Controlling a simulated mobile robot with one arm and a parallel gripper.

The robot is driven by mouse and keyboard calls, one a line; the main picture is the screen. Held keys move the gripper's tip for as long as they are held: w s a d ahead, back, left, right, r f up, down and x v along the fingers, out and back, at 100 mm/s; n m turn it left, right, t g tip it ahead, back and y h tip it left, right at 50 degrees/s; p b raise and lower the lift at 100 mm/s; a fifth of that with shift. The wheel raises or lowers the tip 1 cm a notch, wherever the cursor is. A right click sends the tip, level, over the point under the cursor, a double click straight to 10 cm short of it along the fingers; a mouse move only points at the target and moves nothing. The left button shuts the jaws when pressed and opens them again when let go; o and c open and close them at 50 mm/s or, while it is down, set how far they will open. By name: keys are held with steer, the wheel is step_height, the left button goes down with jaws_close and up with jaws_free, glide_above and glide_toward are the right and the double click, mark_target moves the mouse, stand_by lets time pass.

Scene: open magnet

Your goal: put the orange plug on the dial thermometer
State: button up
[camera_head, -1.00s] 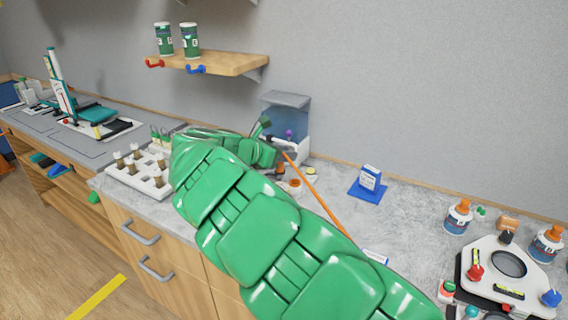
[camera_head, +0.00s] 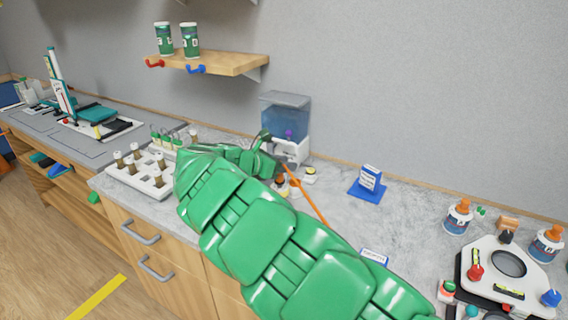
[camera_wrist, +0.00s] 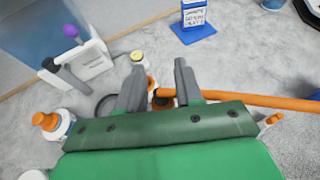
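My gripper (camera_wrist: 160,66) has its two grey fingers apart in the wrist view, with bare counter between the tips. In the head view it (camera_head: 268,141) is partly hidden by my green arm, near the dispenser. A small orange-and-dark piece (camera_wrist: 161,97) shows between the finger bases; I cannot tell whether it is the orange plug. A long thin orange rod (camera_wrist: 262,101) runs right from beside the right finger, and it also shows in the head view (camera_head: 309,204). An orange-topped white container (camera_wrist: 46,121) stands left of the gripper. I cannot pick out the dial thermometer with certainty.
A blue-tanked dispenser (camera_head: 286,118) stands against the wall behind the gripper. A small yellow-topped piece (camera_wrist: 137,57) lies near the left fingertip. A blue sign stand (camera_head: 369,184) is to the right, with clear counter around it. A white vial rack (camera_head: 140,174) is left.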

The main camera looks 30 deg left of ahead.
steer(key=shift+o, duration=1.3)
steer(key=shift+s+r, duration=0.15)
steer(key=shift+r, duration=0.1)
steer(key=v, duration=1.1)
steer(key=shift+s, duration=0.3)
steer(key=shift+a, duration=0.15)
